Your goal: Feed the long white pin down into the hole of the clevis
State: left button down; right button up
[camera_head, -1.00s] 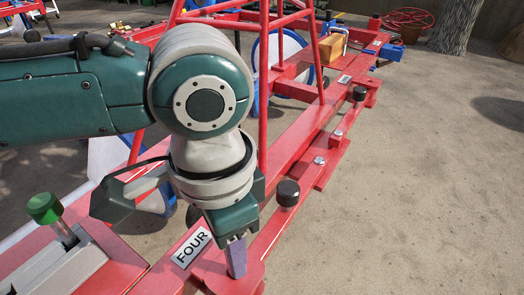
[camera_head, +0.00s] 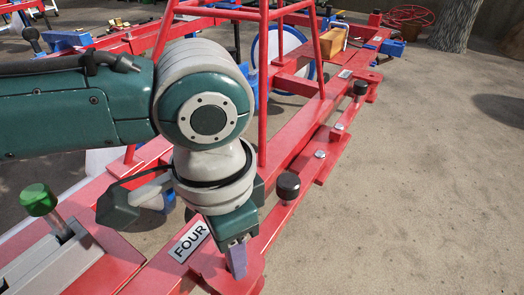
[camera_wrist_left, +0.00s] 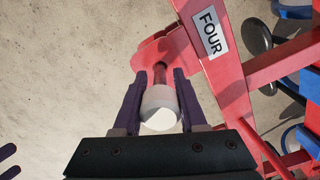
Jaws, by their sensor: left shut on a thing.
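My left gripper (camera_head: 237,258) points down over a red bracket by the FOUR label. In the left wrist view, its purple fingers (camera_wrist_left: 159,100) are shut on the pin's pale white head (camera_wrist_left: 160,116). A narrow, dark reddish shaft shows beyond the head, towards the red bracket (camera_wrist_left: 165,50), which looks like the clevis. The hole is hidden, and I cannot tell whether the pin tip is in it. The pin is hidden in the head view. Two purple fingertips at the left edge of the wrist view, apart from each other, look like my right gripper (camera_wrist_left: 8,161).
A black-capped pin (camera_head: 287,186) stands on the red frame right of my gripper. The FOUR label (camera_head: 188,241) and a green knob (camera_head: 38,199) lie to the left. A wooden box (camera_head: 331,48) sits farther back. Bare sandy ground (camera_head: 430,190) is at right.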

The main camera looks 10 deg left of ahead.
pick_arm(q)
jog(key=shift+f+b, duration=0.5)
jog(key=shift+f, duration=0.45)
jog(key=shift+r, duration=0.1)
jog(key=shift+r+p, duration=1.45)
jog(key=shift+p, duration=0.75)
jog(key=shift+f+b, duration=1.15)
jog(key=shift+f, duration=0.45)
jog(key=shift+r, duration=0.1)
jog(key=shift+r+p, duration=1.5)
jog(key=shift+p, duration=0.6)
jog(key=shift+f+b, duration=1.15)
jog(key=shift+f, duration=0.4)
